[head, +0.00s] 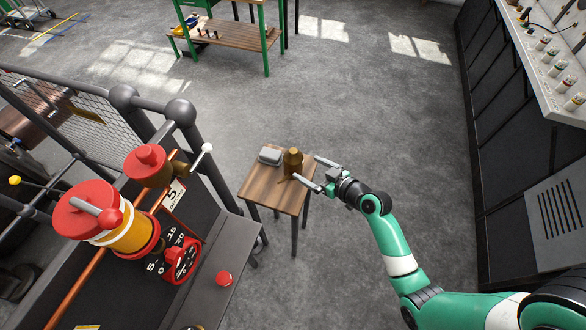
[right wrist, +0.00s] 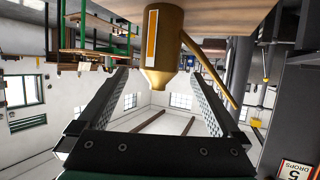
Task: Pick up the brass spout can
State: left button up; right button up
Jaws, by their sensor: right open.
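The brass spout can (head: 292,160) stands upright on a small wooden table (head: 262,187). It also shows in the right wrist view (right wrist: 164,55), upside down there, with its thin spout slanting to the right and an orange-and-white label on its body. My right gripper (head: 317,173) is open, with its two fingers pointing left toward the can. In the right wrist view the can appears between the fingertips, and no finger visibly grips it. My left gripper is not in view.
A machine with a red-and-yellow cylinder (head: 128,232) and a red button (head: 224,279) stands at the left. A green workbench (head: 228,35) is at the back. The floor around the table's right side is clear.

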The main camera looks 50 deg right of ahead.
aim_at(300, 164)
jog(key=b+x, duration=0.2)
jog(key=x, duration=0.4)
jog(key=shift+a, duration=0.1)
jog(key=shift+w, duration=0.25)
jog(key=shift+w+f+b, duration=0.15)
jog(key=shift+w+b, duration=0.05)
jog(key=shift+b, duration=0.25)
jog(key=b+x, duration=0.2)
jog(key=x, duration=0.2)
jog(key=shift+w, duration=0.3)
grip_shut()
